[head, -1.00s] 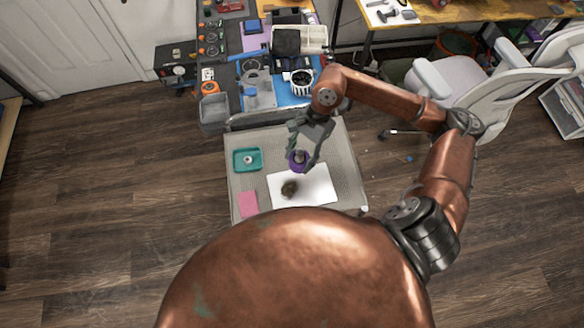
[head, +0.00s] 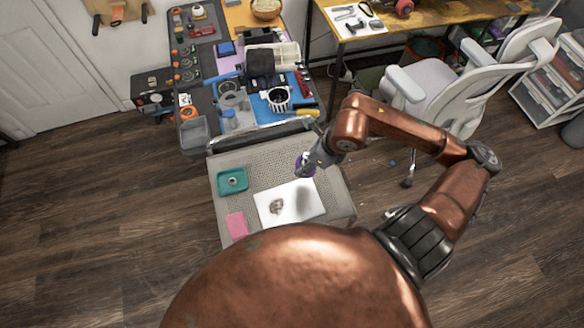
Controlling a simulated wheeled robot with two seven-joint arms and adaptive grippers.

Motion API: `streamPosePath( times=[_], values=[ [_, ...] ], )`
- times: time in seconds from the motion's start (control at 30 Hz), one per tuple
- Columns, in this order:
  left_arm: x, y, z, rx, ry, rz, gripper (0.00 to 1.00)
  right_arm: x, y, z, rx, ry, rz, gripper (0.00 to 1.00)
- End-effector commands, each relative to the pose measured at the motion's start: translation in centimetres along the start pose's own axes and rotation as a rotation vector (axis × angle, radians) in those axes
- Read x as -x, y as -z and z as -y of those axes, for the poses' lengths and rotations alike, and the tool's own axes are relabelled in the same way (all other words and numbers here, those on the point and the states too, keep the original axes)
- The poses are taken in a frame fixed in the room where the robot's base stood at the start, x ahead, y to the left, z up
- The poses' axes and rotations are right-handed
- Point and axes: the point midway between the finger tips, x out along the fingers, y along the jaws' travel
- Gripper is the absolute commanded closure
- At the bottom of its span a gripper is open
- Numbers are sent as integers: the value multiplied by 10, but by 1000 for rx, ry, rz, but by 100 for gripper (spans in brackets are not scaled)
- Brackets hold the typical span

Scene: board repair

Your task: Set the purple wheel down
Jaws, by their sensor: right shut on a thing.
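The purple wheel (head: 306,168) is at the tip of my right gripper (head: 308,160), above the upper right part of the perforated cart top (head: 255,160). My right gripper is shut on the wheel and partly covers it. A dark shadow falls on the white sheet (head: 290,203) below, so the wheel appears to be off the surface. The sheet lies on the cart top and has a small brownish thing (head: 277,206) on it. My left gripper is not in view.
On the cart, a teal tray (head: 232,181) holds a small item, and a pink pad (head: 237,225) lies at the lower left. The cart top between tray and wheel is clear. Behind stands a cluttered workbench (head: 215,140). A white office chair (head: 450,85) stands at right.

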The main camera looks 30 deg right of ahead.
Motion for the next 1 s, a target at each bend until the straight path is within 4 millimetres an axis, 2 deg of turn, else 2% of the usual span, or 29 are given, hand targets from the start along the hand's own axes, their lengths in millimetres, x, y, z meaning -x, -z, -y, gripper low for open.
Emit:
streamPosePath(
  times=[0.3,0.5,0.87,1.0],
  values=[
    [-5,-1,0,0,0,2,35,-37,-1,73,-6,-1,0,88],
    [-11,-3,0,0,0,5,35,-72,6,101,-3,-3,0,88],
    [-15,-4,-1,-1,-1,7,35,-96,11,122,-1,-2,0,88],
    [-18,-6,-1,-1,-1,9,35,-116,19,122,-1,-5,1,88]
  ],
)
